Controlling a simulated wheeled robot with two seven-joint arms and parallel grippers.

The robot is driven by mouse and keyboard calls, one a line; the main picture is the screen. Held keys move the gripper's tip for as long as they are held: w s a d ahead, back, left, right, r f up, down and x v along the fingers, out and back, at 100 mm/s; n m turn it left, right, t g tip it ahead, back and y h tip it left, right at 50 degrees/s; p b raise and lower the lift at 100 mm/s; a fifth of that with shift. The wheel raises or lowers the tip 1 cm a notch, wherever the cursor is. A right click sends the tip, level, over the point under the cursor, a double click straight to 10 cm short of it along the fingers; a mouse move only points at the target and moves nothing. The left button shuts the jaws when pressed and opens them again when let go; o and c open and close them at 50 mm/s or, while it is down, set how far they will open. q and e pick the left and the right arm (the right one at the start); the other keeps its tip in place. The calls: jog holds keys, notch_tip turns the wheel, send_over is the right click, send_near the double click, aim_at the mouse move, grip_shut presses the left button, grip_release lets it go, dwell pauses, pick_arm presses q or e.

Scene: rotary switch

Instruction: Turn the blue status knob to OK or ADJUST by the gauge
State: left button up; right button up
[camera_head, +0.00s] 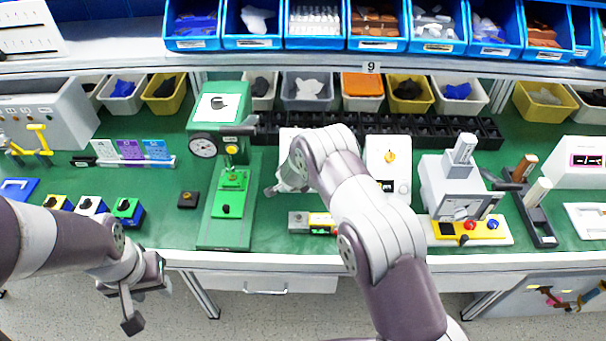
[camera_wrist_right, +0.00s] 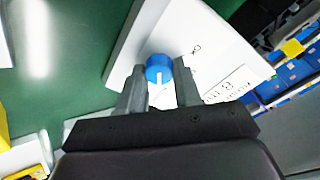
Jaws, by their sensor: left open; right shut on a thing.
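The blue knob (camera_wrist_right: 157,64) shows in the right wrist view on a white panel (camera_wrist_right: 190,28) with black lettering. It has a white pointer line directed toward my gripper in that view. My right gripper (camera_wrist_right: 160,76) is shut on the knob, one finger on each side. In the head view my right arm hides the knob and most of its panel. The round gauge (camera_head: 203,146) sits on the green stand to the left. The panel lettering is too small and partly covered to read surely. My left gripper (camera_head: 142,299) is open and empty in front of the table edge.
A second white panel with a yellow knob (camera_head: 390,156) stands right of my right arm. The black tray row (camera_head: 440,129) runs behind. Green mat (camera_head: 277,238) is bare between the stand and the block.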

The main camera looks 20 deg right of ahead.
jog(key=shift+m, duration=0.3)
jog(key=o, duration=0.8)
jog(key=shift+c, duration=0.2)
jog(key=shift+s+r, duration=0.1)
jog(key=v, duration=1.2)
jog(key=shift+s+r+b, duration=0.15)
jog(key=shift+r+b, duration=0.05)
jog(key=shift+b, duration=0.1)
jog(key=shift+a, duration=0.1)
